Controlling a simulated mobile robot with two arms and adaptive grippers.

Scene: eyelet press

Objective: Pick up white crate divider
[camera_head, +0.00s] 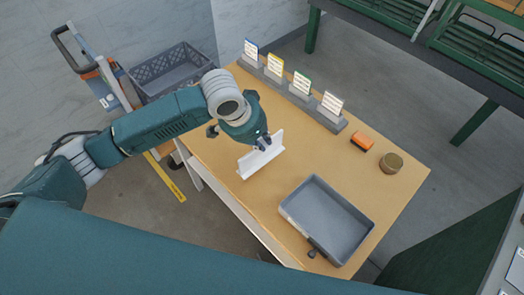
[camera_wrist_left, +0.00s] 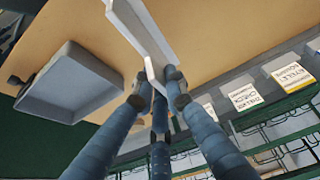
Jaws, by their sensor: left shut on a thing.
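The white crate divider (camera_head: 259,158) is an upright white plate with a T-shaped edge, at the left part of the wooden table in the head view. My left gripper (camera_head: 264,144) is above it and shut on its upper edge. In the left wrist view, the fingers of my left gripper (camera_wrist_left: 158,88) close on the near end of the white divider (camera_wrist_left: 140,32). I cannot tell whether the divider touches the table or hangs just above it. My right gripper is not in view.
A grey tray (camera_head: 284,208) sits at the table's front right. An orange block (camera_head: 363,141) and a round brown tin (camera_head: 391,162) stand at the right. A grey rail with several label cards (camera_head: 299,83) lines the back edge. A grey crate (camera_head: 147,72) is beyond the table at left.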

